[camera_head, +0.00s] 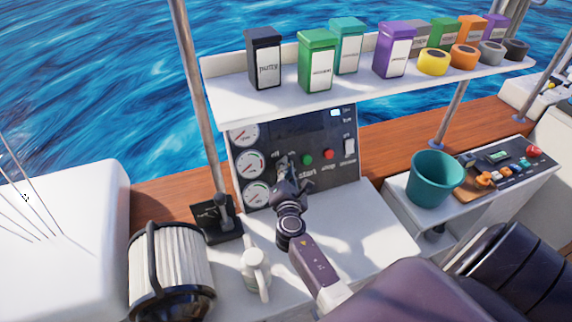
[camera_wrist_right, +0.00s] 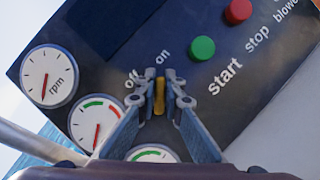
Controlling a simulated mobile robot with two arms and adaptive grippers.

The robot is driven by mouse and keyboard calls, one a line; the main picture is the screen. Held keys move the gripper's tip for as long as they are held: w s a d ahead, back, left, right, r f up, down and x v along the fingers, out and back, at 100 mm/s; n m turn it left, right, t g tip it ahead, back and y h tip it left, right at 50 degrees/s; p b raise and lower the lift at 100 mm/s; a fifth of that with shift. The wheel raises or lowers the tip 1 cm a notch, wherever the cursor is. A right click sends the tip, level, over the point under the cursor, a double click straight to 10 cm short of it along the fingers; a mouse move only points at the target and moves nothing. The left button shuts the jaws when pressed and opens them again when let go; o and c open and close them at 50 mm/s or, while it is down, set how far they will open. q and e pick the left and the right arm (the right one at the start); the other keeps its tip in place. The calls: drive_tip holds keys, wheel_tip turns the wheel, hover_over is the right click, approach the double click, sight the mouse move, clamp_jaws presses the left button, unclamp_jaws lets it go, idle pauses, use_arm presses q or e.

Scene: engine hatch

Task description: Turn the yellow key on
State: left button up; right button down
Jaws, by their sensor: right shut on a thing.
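The yellow key (camera_wrist_right: 159,97) sits on the dark control panel (camera_head: 318,135), just below the off and on labels, as the right wrist view shows. My right gripper (camera_wrist_right: 160,88) has its two fingers closed around the key at the panel face. In the head view the right gripper (camera_head: 285,170) reaches the panel beside the gauges and hides the key. In the right wrist view the key's long side points roughly up between the off and on labels; its exact setting I cannot tell. My left gripper is not in view.
A green start button (camera_head: 307,160) and red stop button (camera_head: 329,154) sit right of the key. Round gauges (camera_head: 250,164) are to its left. A shelf (camera_head: 290,97) with boxes overhangs the panel. A throttle lever (camera_head: 222,212), a filter (camera_head: 170,265) and a teal bucket (camera_head: 435,180) stand around.

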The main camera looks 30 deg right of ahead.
drive_tip(key=shift+f+m+g, duration=0.1)
drive_tip(key=shift+m+g, duration=0.4)
drive_tip(key=shift+m, duration=0.7)
drive_tip(key=shift+h, duration=0.3)
drive_tip(key=c, duration=2)
unclamp_jaws()
drive_tip(key=shift+s+d, duration=0.1)
drive_tip(key=shift+c, duration=0.2)
drive_tip(key=v, duration=1.2)
